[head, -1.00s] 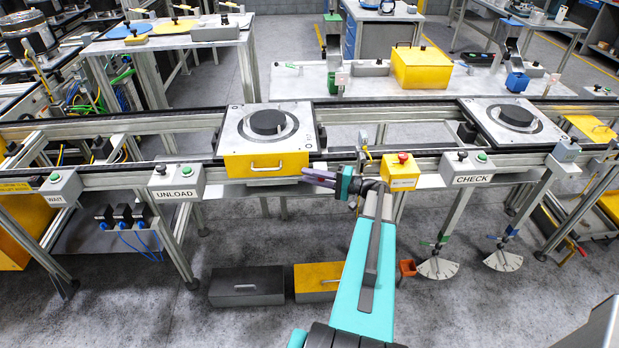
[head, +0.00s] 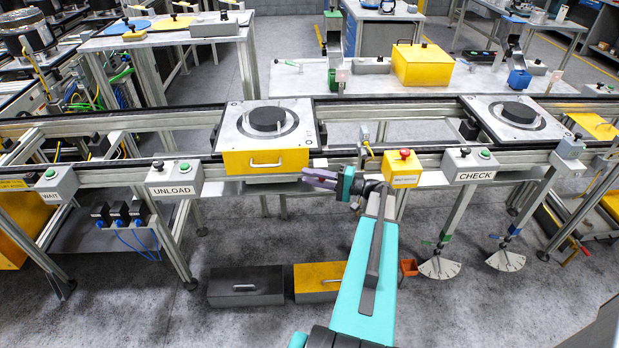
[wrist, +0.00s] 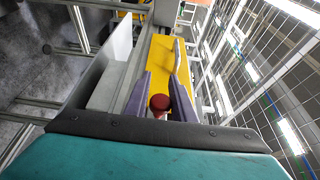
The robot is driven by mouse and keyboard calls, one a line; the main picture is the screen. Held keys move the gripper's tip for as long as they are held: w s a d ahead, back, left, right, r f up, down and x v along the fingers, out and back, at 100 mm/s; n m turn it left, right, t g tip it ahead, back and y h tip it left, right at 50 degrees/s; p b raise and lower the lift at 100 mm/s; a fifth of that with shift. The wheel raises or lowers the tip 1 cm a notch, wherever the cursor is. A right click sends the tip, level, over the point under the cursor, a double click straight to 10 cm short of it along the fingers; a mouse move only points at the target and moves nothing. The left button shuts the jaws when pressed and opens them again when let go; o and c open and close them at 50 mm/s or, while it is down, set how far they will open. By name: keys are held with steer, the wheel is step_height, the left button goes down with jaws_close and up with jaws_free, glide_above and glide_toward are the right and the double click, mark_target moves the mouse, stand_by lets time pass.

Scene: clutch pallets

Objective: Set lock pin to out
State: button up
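A dark red ball-shaped knob (wrist: 159,103) on a short stem shows in the wrist view. It looks like the lock pin's head, but no label shows. My gripper (wrist: 160,76) has two purple fingers standing apart, one on each side of the knob. I cannot tell whether either finger touches it. In the head view my gripper (head: 308,177) points left at the front of the conveyor, just right of and below the yellow drawer box (head: 240,163). The knob and fingers are too small there to tell apart clearly.
A yellow button box (head: 402,172) with a red button is close to the right of my wrist. The UNLOAD box (head: 174,179) and CHECK box (head: 470,166) stand along the conveyor rail. A pallet (head: 240,117) with a black disc lies above the drawer box.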

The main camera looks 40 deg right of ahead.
steer(key=shift+o, duration=1.4)
steer(key=shift+s, duration=0.1)
steer(key=b+v, duration=0.4)
steer(key=v, duration=0.9)
steer(key=shift+s, duration=0.35)
steer(key=shift+d, duration=0.1)
